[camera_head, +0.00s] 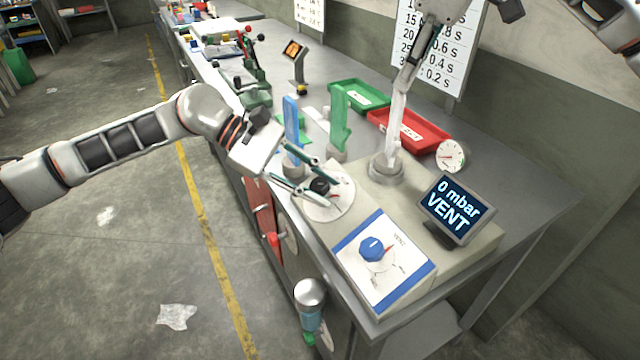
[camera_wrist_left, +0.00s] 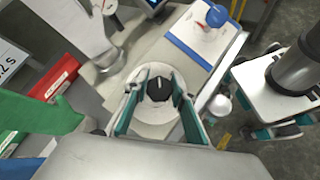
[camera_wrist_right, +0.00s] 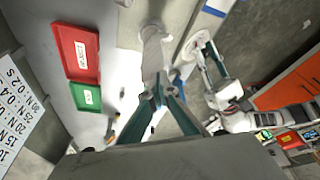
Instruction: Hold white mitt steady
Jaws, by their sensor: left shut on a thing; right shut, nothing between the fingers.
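The white mitt (camera_head: 394,130) stands upright on a round grey base (camera_head: 386,170) on the bench. It also shows in the right wrist view (camera_wrist_right: 154,48) and in the left wrist view (camera_wrist_left: 80,25). My right gripper (camera_head: 402,82) is above the mitt's top end, pointing down, its fingers shut with nothing between them. Whether its tips touch the mitt I cannot tell. My left gripper (camera_head: 334,186) is shut on the black knob (camera_wrist_left: 158,89) of a white round dial (camera_head: 332,207). The knob is partly hidden by the fingers in the head view.
A blue mitt (camera_head: 292,125) and a green mitt (camera_head: 340,115) stand left of the white one. Behind are a green tray (camera_head: 358,97) and a red tray (camera_head: 432,138). A display (camera_head: 458,208) reads "0 mbar VENT". A blue knob (camera_head: 372,248) sits on a front panel.

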